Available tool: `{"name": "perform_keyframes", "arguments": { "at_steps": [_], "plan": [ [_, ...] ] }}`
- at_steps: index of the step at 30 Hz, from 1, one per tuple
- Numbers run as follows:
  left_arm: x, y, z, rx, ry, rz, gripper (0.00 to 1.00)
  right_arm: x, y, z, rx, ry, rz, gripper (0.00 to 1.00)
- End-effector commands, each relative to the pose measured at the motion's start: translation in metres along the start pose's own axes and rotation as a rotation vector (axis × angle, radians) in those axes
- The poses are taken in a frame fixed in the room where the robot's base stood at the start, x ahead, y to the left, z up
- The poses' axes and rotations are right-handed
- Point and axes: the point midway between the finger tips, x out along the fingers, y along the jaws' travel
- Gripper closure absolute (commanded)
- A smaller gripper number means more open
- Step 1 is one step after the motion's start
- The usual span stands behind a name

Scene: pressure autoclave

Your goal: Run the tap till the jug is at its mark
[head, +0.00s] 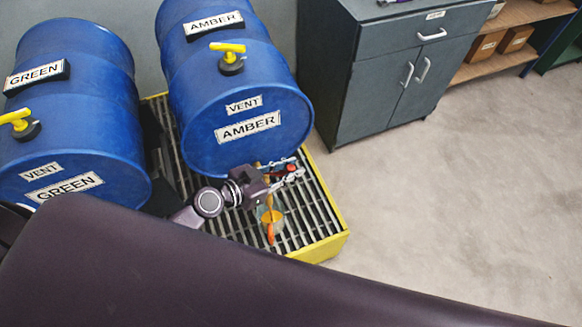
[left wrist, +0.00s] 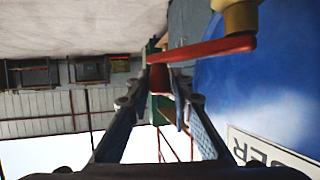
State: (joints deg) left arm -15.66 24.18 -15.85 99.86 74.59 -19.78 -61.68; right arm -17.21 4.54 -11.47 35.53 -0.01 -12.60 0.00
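The blue drum labelled AMBER (head: 225,95) lies on its side, with its tap low on the front end. In the left wrist view the tap has a brass body (left wrist: 238,15) and a red lever (left wrist: 205,49). My left gripper (head: 287,171) is at the tap. Its fingers are apart, with the lever's red end between or just beyond the tips; contact is unclear. Below, a jug (head: 272,216) with orange-yellow contents and an orange handle stands on the grating. A thin orange streak shows above it. The jug's mark cannot be made out. My right gripper is out of view.
A second blue drum, labelled GREEN (head: 75,120), lies to the left. The yellow-edged grating (head: 318,215) extends under the drums. A grey cabinet (head: 385,75) stands behind right, beside shelves with boxes (head: 490,45). The floor (head: 450,180) at right is clear.

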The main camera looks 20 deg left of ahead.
Motion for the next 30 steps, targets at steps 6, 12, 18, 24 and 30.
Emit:
{"name": "perform_keyframes", "arguments": {
  "at_steps": [6, 12, 18, 24, 30],
  "plan": [
    [0.000, 0.000, 0.000, 0.001, 0.000, 0.001, 0.65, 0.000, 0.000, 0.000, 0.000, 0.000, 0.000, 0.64],
    [-0.002, 0.000, 0.000, 0.001, 0.000, 0.001, 0.65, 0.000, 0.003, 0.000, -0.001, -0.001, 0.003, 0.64],
    [-0.025, 0.000, 0.002, 0.003, -0.004, 0.001, 0.65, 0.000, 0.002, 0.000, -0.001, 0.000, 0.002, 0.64],
    [-0.069, 0.001, 0.002, 0.002, -0.006, 0.003, 0.65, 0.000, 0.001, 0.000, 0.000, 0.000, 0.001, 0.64],
    [-0.101, 0.001, 0.001, -0.003, -0.003, 0.001, 0.65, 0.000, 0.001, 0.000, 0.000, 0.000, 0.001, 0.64]
  ]
}}
